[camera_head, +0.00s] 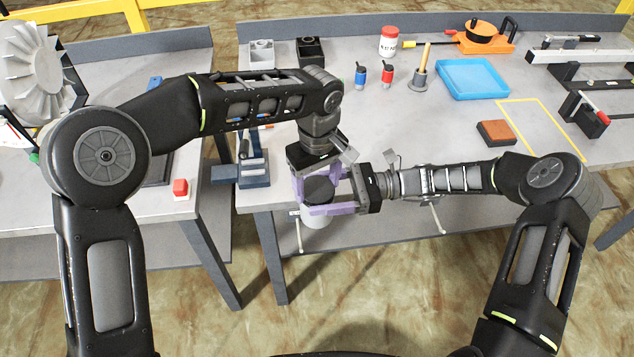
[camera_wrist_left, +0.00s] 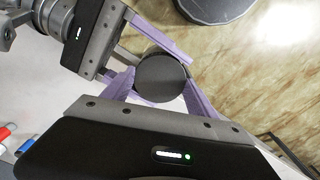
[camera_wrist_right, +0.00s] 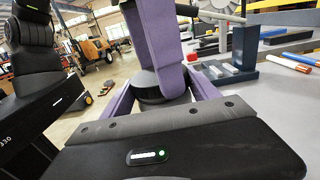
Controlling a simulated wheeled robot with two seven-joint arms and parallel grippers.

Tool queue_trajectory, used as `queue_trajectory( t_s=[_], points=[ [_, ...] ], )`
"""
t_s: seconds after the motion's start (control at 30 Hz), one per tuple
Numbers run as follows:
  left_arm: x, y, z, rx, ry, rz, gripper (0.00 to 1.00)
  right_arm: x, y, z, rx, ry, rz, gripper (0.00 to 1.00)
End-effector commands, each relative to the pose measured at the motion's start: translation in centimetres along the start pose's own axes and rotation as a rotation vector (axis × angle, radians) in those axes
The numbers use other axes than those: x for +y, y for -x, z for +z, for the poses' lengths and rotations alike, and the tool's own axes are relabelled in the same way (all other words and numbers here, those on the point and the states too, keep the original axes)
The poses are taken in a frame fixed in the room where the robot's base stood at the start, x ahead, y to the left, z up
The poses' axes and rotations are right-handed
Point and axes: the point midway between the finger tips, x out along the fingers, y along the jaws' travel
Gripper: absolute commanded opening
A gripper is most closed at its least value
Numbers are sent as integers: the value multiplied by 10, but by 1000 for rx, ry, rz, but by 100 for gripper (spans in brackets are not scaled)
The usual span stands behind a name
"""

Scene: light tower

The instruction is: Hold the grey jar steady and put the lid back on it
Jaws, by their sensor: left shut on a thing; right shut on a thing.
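The lid is a dark round disc (camera_head: 318,189), seen from above between the purple fingers in the head view. It also shows in the left wrist view (camera_wrist_left: 162,77). Below it, the pale grey jar (camera_head: 313,221) shows partly, at the front edge of the bench. My left gripper (camera_head: 319,184) comes down from behind and is shut on the lid. My right gripper (camera_head: 316,194) reaches in from the right and is shut on the jar. The two pairs of fingers cross closely. The lid is over the jar; whether it is seated is hidden.
The grey bench (camera_head: 420,130) holds a blue tray (camera_head: 473,79), a brown block (camera_head: 497,132) and a white bottle with a red cap (camera_head: 389,41), all well behind the grippers. A blue-grey fixture (camera_head: 252,165) stands close left of them. A gap separates the left bench.

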Motion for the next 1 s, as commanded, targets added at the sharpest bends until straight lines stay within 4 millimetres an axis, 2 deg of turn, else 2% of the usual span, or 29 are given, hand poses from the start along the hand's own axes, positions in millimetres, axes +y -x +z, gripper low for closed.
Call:
queue_trajectory(
  t_s=[0.17, 0.4, 0.5, 0.83, 0.87, 1.0],
  points=[
    [0, 0, 0, 1, -198, 1, 18, 0, -1, 1, -2, 1, 3, 0],
    [1, 0, 0, 2, -709, 1, 18, 1, -1, 1, -2, 1, 4, 0],
    [1, 0, 0, 2, -843, 1, 18, 1, -1, 1, -2, 1, 5, 0],
    [2, 0, 0, 3, -889, 3, 18, 1, -2, 1, -3, 1, 6, 0],
    [2, 0, 0, 3, -889, 4, 69, 1, -2, 1, -3, 1, 6, 0],
    [2, 0, 0, 3, -888, 3, 81, 1, -2, 1, -3, 1, 5, 0]
  ],
)
